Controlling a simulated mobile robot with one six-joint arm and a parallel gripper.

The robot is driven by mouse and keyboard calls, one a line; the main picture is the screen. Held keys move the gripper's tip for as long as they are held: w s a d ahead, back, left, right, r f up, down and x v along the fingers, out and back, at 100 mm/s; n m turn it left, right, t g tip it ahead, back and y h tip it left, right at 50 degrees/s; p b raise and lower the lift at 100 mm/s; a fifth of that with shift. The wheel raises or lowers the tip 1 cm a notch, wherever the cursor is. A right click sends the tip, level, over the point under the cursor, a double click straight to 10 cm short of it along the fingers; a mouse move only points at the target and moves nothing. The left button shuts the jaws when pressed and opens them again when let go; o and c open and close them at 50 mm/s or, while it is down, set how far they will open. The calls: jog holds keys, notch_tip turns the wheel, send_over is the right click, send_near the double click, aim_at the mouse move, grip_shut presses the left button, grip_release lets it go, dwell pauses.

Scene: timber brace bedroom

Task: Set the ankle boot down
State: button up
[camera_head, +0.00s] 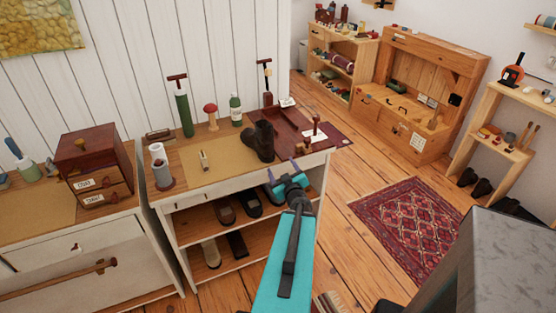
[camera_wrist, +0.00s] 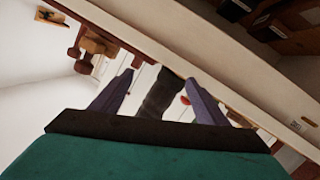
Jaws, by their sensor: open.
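A dark ankle boot (camera_head: 262,141) stands upright on the workbench top (camera_head: 222,166), near its front edge and beside a dark red mat. My gripper (camera_head: 283,168) is open and empty, in front of the boot and apart from it. In the wrist view, the spread fingers of my gripper (camera_wrist: 160,78) frame the dark boot (camera_wrist: 158,98), which lies beyond them. The lower part of the boot is partly hidden by my gripper in the wrist view.
A green bottle (camera_head: 236,110), a red mushroom-shaped item (camera_head: 211,115) and a green pump-like tool (camera_head: 184,110) stand behind the boot. A small stamp-like item (camera_head: 303,142) stands to its right. Several shoes fill the shelf below (camera_head: 227,211). A patterned rug (camera_head: 411,225) lies right.

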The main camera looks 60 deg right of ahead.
jog(key=w+a+f+g+y, duration=0.1)
jog(key=w+a+f+g, duration=0.1)
jog(key=w+a+f, duration=0.4)
jog(key=w+a+f+g+y, duration=0.1)
jog(key=w+a+f+g, duration=0.1)
jog(key=a+f, duration=0.5)
jog(key=w+a+f+g+y, duration=0.3)
jog(key=a+f+y, duration=0.1)
jog(key=a+f, duration=1.05)
jog(key=s+a+f+n+g+y, duration=0.1)
jog(key=s+a+f+g+y, duration=0.15)
jog(key=a, duration=0.85)
jog(key=s+a+f+n+g+y, duration=0.2)
jog(key=s+a+f, duration=0.15)
jog(key=a, duration=0.65)
jog(key=s+a+n+g+y, duration=0.1)
jog(key=s+a+g, duration=0.4)
jog(key=s+a, duration=0.6)
jog(key=a+n, duration=0.1)
jog(key=a, duration=0.3)
jog(key=shift+s+a+r+p, duration=0.2)
jog(key=shift+a+r+p, duration=0.05)
jog(key=shift+p, duration=0.05)
jog(key=shift+y, duration=0.25)
jog(key=c, duration=0.9)
jog(key=shift+c, duration=0.2)
